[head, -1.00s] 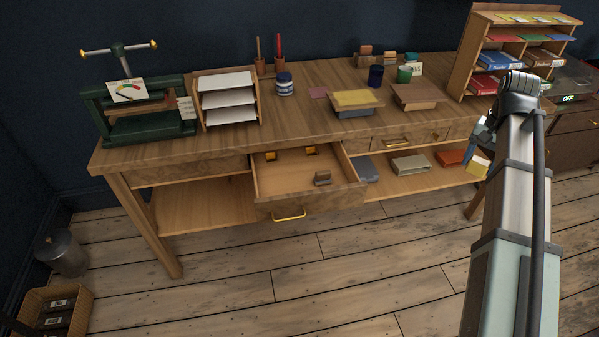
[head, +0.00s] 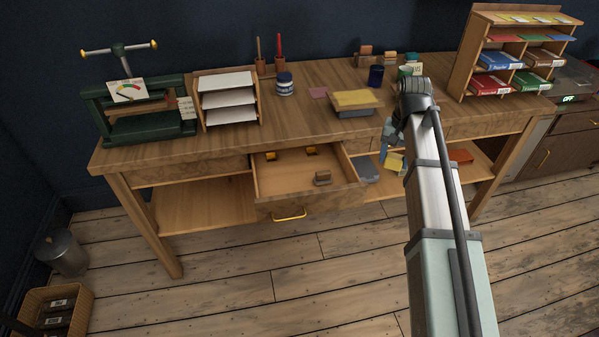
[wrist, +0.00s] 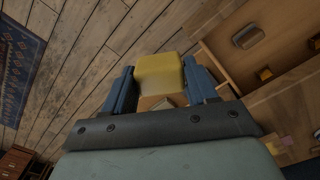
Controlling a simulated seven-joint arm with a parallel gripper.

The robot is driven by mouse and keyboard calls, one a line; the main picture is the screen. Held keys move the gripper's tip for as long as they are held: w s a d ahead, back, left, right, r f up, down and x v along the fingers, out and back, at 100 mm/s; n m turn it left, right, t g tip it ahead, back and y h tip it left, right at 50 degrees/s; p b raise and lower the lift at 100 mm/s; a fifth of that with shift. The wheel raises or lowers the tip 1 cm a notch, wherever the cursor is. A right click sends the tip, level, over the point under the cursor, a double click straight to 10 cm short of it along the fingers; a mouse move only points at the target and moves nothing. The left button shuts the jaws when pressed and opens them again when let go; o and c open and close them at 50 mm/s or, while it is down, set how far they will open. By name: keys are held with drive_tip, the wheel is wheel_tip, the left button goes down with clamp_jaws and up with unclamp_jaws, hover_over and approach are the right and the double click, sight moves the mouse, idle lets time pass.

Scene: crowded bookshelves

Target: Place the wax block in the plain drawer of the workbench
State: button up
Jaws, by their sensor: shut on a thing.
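The wax block is a yellow block (wrist: 160,76) held between the two blue fingers of my gripper (wrist: 160,88) in the wrist view. In the head view the yellow wax block (head: 394,163) hangs below my gripper (head: 388,150), in front of the workbench and right of the open drawer. The open drawer (head: 307,196) has a plain wooden front with a yellow handle. The drawer also shows at the upper right of the wrist view (wrist: 268,62).
The workbench top (head: 300,108) holds a green press (head: 140,115), a paper rack (head: 228,98), a blue-white jar (head: 285,84) and a book stack (head: 355,101). A pigeonhole shelf (head: 515,55) stands at the right. Shelf items lie right of the drawer. The floor in front is clear.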

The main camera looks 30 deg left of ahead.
drive_tip(key=s+a+f+n, duration=0.2)
drive_tip(key=s+a+f, duration=0.1)
drive_tip(key=a, duration=0.6)
drive_tip(key=s+a+f+n, duration=0.1)
drive_tip(key=s+a+f, duration=0.15)
drive_tip(key=a, duration=0.55)
drive_tip(key=s+a+f+n, duration=0.2)
drive_tip(key=s+a, duration=0.1)
drive_tip(key=a, duration=0.6)
drive_tip(key=n, duration=0.2)
hover_over(281, 188)
wheel_tip(281, 188, down, 3)
drive_tip(key=shift+d+f, duration=0.1)
drive_tip(key=shift+f, duration=4.55)
drive_tip(key=shift+f, duration=0.15)
drive_tip(key=o, duration=1.1)
drive_tip(key=shift+c, duration=0.2)
wheel_tip(281, 188, up, 12)
